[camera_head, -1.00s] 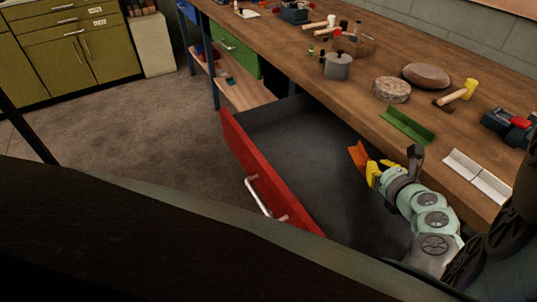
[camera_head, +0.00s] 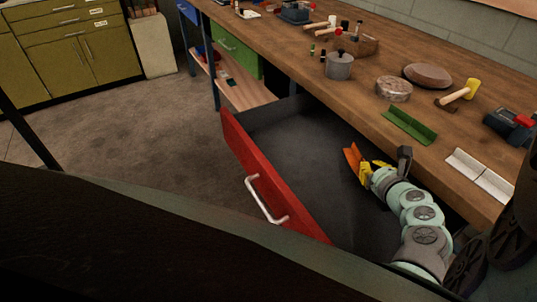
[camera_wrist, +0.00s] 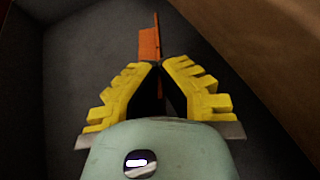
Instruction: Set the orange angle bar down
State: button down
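The orange angle bar (camera_head: 353,163) is in the open red drawer's space, in front of the workbench edge. In the wrist view the bar (camera_wrist: 149,44) points away from the fingertips. My gripper (camera_head: 369,171) has yellow fingers, which close together at the tips on the bar's near end in the wrist view (camera_wrist: 161,66). The bar is tilted in the head view. I cannot tell whether it touches the drawer floor.
The red drawer (camera_head: 271,178) stands open, with a bare dark floor (camera_head: 300,150). On the workbench (camera_head: 300,50) above are a green angle bar (camera_head: 410,127), a pale angle bar (camera_head: 480,175), a pot (camera_head: 339,66) and a yellow-headed mallet (camera_head: 457,95). The bench edge is close to my arm.

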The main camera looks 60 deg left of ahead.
jog(key=c, duration=1.1)
grip_release()
jog(key=shift+c, duration=0.2)
jog(key=shift+r, duration=0.25)
jog(key=v, duration=1.2)
jog(key=shift+r+p, duration=0.35)
jog(key=shift+p, duration=0.05)
jog(key=shift+w, duration=0.1)
